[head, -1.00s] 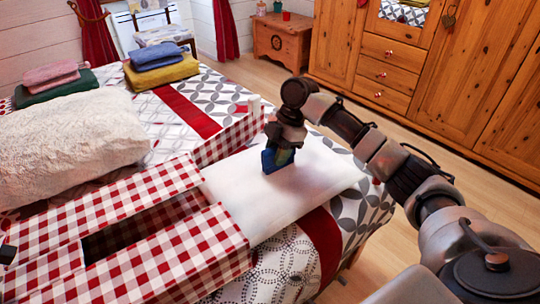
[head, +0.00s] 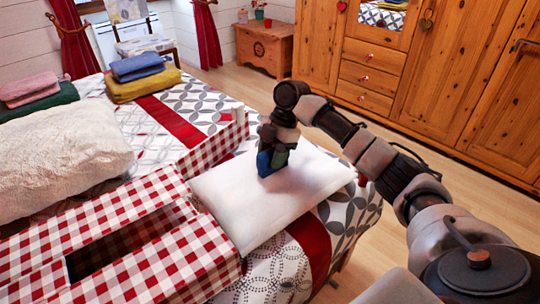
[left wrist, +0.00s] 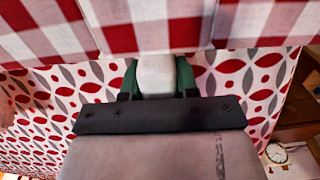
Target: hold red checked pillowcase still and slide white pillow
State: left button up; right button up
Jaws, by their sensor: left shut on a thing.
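The red checked pillowcase (head: 188,253) lies on the bed with a long dark slot between its panels. The white pillow (head: 313,188) lies flat to its right, its left end at the case's open edge. I cannot tell whether any of it is inside. My right gripper (head: 271,164) points down with its blue-green fingertips on the pillow's top; the gap between them is unclear. My left gripper (left wrist: 158,78) shows in the left wrist view, its green fingers shut on a white tab (left wrist: 157,73) at the checked cloth's edge (left wrist: 150,35).
A cream fluffy cushion (head: 60,158) and folded towels (head: 150,83) lie on the bed (head: 260,262). A wooden wardrobe (head: 450,80) and chest (head: 263,45) stand beyond. Floor (head: 405,225) is clear to the right of the bed.

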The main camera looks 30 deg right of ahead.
jog(key=shift+o, duration=0.8)
jog(key=v, duration=1.2)
jog(key=shift+a, duration=0.1)
pick_arm(q)
jog(key=o, duration=1.1)
jog(key=shift+r, duration=0.1)
notch_tip(320, 180, up, 12)
jog(key=shift+f, duration=0.1)
